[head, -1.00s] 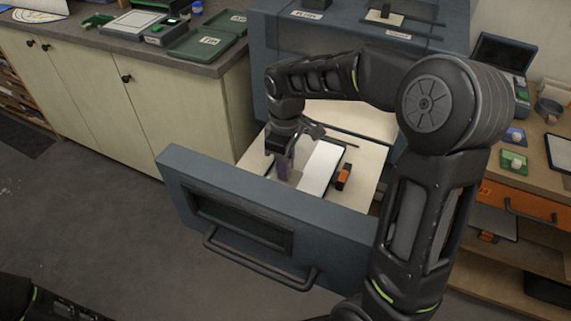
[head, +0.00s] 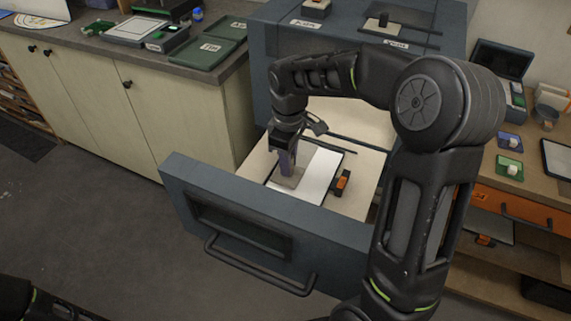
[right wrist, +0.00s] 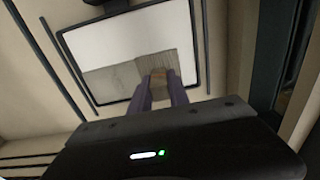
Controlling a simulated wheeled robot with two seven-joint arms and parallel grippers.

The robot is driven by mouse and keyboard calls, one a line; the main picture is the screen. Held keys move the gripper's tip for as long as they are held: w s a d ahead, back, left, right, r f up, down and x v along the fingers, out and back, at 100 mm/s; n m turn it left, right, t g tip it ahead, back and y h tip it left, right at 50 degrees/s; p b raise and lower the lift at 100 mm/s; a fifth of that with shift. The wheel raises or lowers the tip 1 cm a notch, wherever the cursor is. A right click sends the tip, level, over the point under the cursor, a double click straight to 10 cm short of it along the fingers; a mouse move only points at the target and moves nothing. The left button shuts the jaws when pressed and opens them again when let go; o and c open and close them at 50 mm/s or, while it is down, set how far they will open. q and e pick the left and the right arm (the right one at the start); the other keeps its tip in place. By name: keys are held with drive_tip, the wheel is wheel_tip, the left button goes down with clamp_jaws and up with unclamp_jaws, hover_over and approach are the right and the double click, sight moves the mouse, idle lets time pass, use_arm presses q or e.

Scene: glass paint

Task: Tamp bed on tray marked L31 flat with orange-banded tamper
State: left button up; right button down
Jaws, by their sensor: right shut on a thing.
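A dark-rimmed tray (head: 343,160) with a white bed (head: 318,172) lies in the open drawer; the tray also shows in the right wrist view (right wrist: 193,40). I cannot read a mark on it. My right gripper (head: 287,174) points down over the left part of the tray. In the right wrist view its purple fingers (right wrist: 160,88) are shut on a small tan block (right wrist: 158,76), perhaps a tool handle. Grey patches (right wrist: 112,80) show on the bed beside it; I cannot tell whether the tool touches the bed. No orange band shows on the held thing. My left gripper is out of view.
An orange and black object (head: 342,182) sits right of the tray. The drawer front (head: 240,210) with its handle stands nearest me. Green trays (head: 205,52) lie on the left counter. A right-hand bench (head: 530,170) holds small blocks. My right arm hides part of the cabinet.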

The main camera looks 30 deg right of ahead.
drive_tip(key=shift+w+d+p, duration=0.3)
drive_tip(key=shift+w+d, duration=0.35)
drive_tip(key=shift+d, duration=0.25)
drive_tip(key=shift+w+d+p, duration=0.25)
drive_tip(key=shift+w+d, duration=0.35)
drive_tip(key=shift+d, duration=0.3)
drive_tip(key=shift+f+b, duration=0.55)
drive_tip(key=shift+f, duration=0.25)
drive_tip(key=shift+f, duration=0.3)
drive_tip(key=shift+r+p, duration=0.7)
drive_tip(key=shift+r, duration=0.45)
